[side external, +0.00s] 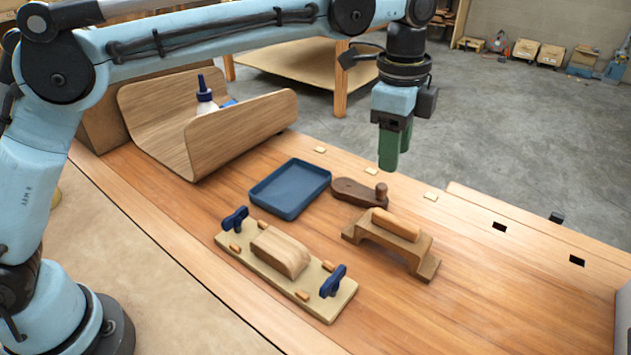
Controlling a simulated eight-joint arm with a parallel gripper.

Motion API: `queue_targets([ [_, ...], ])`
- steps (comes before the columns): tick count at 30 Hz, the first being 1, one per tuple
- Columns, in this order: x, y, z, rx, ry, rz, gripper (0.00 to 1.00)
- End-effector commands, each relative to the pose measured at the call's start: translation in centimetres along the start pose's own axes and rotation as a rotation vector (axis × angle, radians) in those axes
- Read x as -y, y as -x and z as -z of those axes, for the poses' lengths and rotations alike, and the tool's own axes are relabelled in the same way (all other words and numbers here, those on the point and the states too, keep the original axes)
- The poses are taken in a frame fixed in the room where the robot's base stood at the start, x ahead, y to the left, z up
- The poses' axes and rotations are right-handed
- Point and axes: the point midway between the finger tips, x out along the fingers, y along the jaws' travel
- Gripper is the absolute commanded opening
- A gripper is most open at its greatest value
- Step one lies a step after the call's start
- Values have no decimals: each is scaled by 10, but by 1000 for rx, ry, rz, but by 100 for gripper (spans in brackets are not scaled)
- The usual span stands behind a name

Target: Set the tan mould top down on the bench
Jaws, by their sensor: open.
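The tan mould top (420,256), an arched wooden block with a light rounded handle (396,224) along its top, stands upright on the wooden bench (455,310), right of centre. My gripper (391,164), with green fingers, points down in the air above the handle, clear of it. It is open and holds nothing; from this side the gap between the fingers is hard to see. The mould base (245,264), a pale board with a curved wooden block (281,250) and two dark blue clamps (333,281), lies to the left of the mould top.
An empty blue tray (262,190) and a dark brown wooden tool with a knob (352,191) lie behind the mould pieces. A curved wooden shell (240,130) with a white bottle (206,103) stands at the back left. The bench front right is clear.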

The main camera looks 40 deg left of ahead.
Motion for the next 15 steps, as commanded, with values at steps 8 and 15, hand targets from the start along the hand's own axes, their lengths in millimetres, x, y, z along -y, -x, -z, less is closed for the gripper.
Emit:
queue_targets([
  [8, -15, 30, -84, -88, 396, 129, 46],
  [15, -51, 31, -152, -184, 739, 237, 46],
])
